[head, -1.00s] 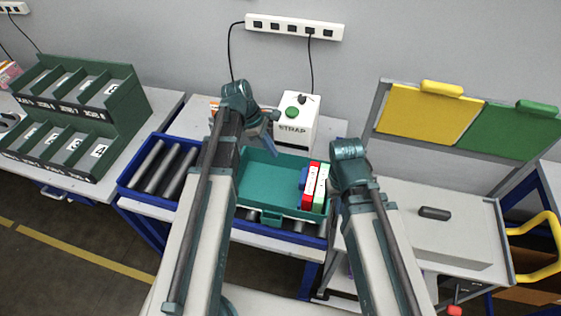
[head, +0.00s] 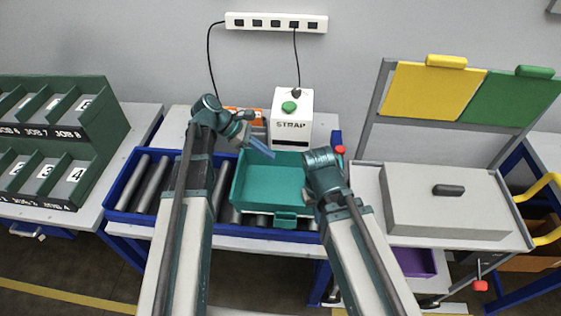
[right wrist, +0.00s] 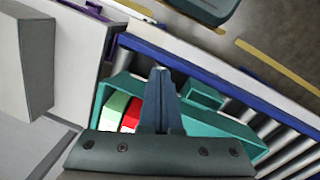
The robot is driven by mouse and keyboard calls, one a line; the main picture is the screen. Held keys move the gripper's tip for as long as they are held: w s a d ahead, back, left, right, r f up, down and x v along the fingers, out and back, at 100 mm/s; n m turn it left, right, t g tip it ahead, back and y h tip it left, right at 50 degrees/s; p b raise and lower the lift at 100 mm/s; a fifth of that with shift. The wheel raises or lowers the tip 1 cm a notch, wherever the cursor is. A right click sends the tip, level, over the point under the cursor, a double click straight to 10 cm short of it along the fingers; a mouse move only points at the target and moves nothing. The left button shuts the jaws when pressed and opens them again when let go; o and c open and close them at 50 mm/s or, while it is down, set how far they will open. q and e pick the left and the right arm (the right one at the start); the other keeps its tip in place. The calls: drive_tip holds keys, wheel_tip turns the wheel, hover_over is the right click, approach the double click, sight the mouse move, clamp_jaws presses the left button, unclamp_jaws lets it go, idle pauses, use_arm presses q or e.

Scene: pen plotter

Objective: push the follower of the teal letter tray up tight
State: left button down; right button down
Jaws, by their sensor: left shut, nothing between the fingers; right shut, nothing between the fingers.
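The teal letter tray (head: 268,184) sits on the roller conveyor, its right end behind my right arm in the head view. In the right wrist view the tray (right wrist: 235,122) surrounds my shut right gripper (right wrist: 161,72). A red block (right wrist: 132,116) and a pale green block (right wrist: 113,106) stand in the tray just left of the right fingers. I cannot make out the follower; the gripper may hide it. In the head view both blocks are hidden behind my right arm. My left gripper (head: 260,147) is shut and empty at the tray's back left edge.
The blue-framed roller conveyor (head: 128,185) runs under the tray. A white STRAP machine (head: 291,120) stands behind it. A grey box (head: 445,203) is on the cart at right. Green pigeonholes (head: 60,150) stand at left.

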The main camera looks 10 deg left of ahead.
use_arm(q)
drive_tip(key=d+r+b+x, duration=0.2)
drive_tip(key=b+x, duration=0.3)
drive_tip(key=x, duration=0.6)
drive_tip(key=shift+d+f, duration=0.25)
drive_tip(key=shift+d, duration=0.6)
drive_tip(key=shift+a, duration=0.1)
